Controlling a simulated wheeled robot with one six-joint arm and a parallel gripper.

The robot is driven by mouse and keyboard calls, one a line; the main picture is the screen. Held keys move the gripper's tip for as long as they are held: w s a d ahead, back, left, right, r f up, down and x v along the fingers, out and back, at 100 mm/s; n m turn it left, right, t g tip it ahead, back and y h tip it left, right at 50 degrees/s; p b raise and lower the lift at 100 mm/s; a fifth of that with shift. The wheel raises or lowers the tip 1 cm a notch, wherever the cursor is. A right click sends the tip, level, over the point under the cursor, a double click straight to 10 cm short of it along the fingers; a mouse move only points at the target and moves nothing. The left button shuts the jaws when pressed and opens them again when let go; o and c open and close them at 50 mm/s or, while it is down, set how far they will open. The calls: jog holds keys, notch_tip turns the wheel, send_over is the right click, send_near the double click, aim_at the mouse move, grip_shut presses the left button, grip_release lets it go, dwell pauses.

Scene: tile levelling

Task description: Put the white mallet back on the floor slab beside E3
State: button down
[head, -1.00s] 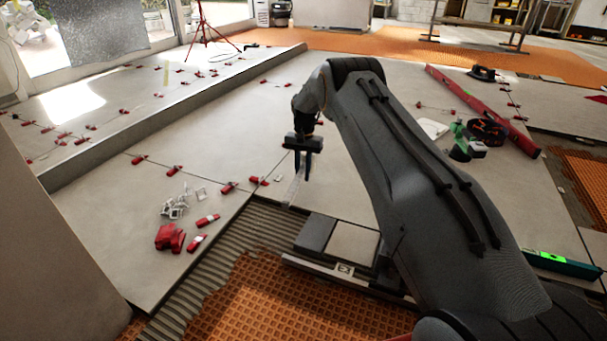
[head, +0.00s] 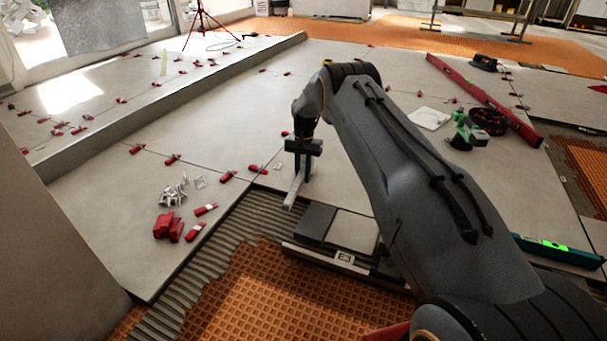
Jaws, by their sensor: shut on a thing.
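My gripper (head: 302,176) points down in front of the large grey floor slab (head: 225,115), shut on a pale, bar-like piece of the white mallet (head: 293,194). The mallet slants down and to the left from the fingers. Its upper part is hidden by the gripper, and I cannot tell head from handle. The E3 label (head: 344,257) is on the front edge of a low stand, which bears a dark grey block (head: 316,222) and a light square tile (head: 352,231). The mallet is above and left of this stand, apparently clear of the floor.
Red wedges (head: 168,226) and white clips (head: 172,192) lie on the slab at left. Ridged adhesive (head: 228,222) and orange matting (head: 255,290) border it in front. A red level (head: 485,98) and green tool (head: 466,130) lie at right. The slab's middle is mostly clear.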

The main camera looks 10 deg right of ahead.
jog(key=shift+f, duration=0.6)
dwell(0.3)
jog(key=c, duration=1.5)
grip_release()
jog(key=shift+c, duration=0.2)
jog(key=shift+r, duration=0.1)
